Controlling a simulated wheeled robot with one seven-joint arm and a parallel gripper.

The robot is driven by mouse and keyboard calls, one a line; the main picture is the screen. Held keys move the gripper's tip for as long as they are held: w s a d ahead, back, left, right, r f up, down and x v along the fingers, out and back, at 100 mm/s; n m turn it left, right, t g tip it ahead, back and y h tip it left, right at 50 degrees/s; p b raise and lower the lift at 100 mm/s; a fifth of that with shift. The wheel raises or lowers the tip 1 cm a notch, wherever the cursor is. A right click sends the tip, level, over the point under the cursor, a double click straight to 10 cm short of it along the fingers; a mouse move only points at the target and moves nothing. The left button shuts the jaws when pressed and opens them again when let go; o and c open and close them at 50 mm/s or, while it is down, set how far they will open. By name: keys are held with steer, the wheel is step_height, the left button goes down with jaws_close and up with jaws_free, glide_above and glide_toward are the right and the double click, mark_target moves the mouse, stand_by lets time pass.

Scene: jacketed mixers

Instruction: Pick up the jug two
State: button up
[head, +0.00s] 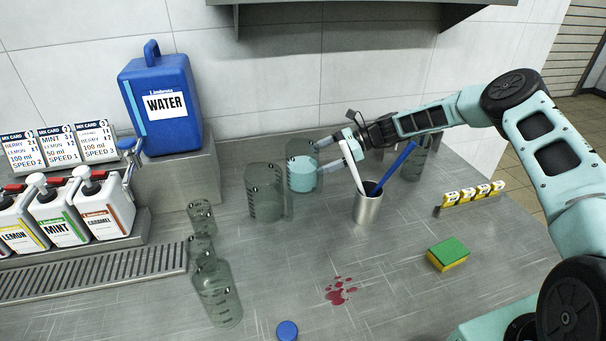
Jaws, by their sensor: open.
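A clear jug (303,174) holding pale blue content stands on the steel counter near the back wall. An empty-looking clear jug (264,198) stands just left of it, partly overlapping it in view. Another clear jug (418,160) stands farther right, partly hidden behind my arm and a blue stick. I cannot read which jug is number two. My gripper (322,155) is open, pointing left. Its fingertips are at the right side of the jug with blue content; I cannot tell whether they touch it.
A metal cup (367,208) with white and blue sticks stands just before my gripper. A sponge (448,254), number tags (472,194), red spill (340,290) and blue cap (287,330) lie rightward and in front.

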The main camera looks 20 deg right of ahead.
mark_target(306, 162)
steer(key=p+x, duration=0.2)
steer(key=x, duration=0.2)
steer(key=shift+w+a, duration=0.2)
steer(key=shift+a, duration=0.05)
steer(key=shift+w+a+f, duration=0.1)
steer(key=shift+a+f, duration=0.2)
steer(key=shift+a, duration=0.1)
steer(key=c, duration=0.9)
steer(key=shift+c, duration=0.2)
steer(key=shift+r, duration=0.15)
